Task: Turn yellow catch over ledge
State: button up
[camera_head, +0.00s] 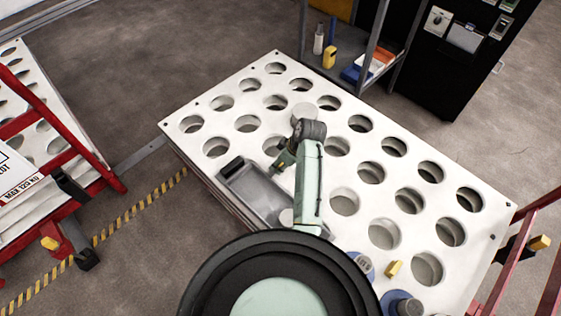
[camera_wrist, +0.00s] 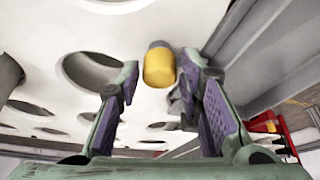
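A yellow catch (camera_wrist: 159,66), a short rounded cylinder with a grey end, shows in the wrist view between the tips of my gripper (camera_wrist: 158,78). The fingers with purple pads are open, with gaps visible on both sides of the catch. In the head view my gripper (camera_head: 281,162) is by the upper edge of a long grey trough (camera_head: 255,190) on the white perforated table. A small yellow spot there is mostly hidden by the gripper. I cannot tell which edge is the ledge; a grey wall (camera_wrist: 262,50) runs along the right in the wrist view.
The white table (camera_head: 365,200) has many round holes. A small yellow block (camera_head: 393,269) and blue-based round parts (camera_head: 402,304) lie near its front. Red frames stand at both sides; the left one has a yellow-ended part (camera_head: 50,243). A shelf (camera_head: 365,75) stands behind.

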grip_shut()
jog(key=shift+a+r+m+p, duration=0.1)
jog(key=shift+r+m+p, duration=0.1)
jog(key=shift+m+p, duration=0.25)
jog(key=shift+f+m+t, duration=0.1)
jog(key=shift+m+t, duration=0.15)
jog(key=shift+t, duration=0.05)
jog(key=shift+f, duration=0.1)
jog(key=shift+o, duration=1.9)
grip_release()
jog(key=v, duration=1.2)
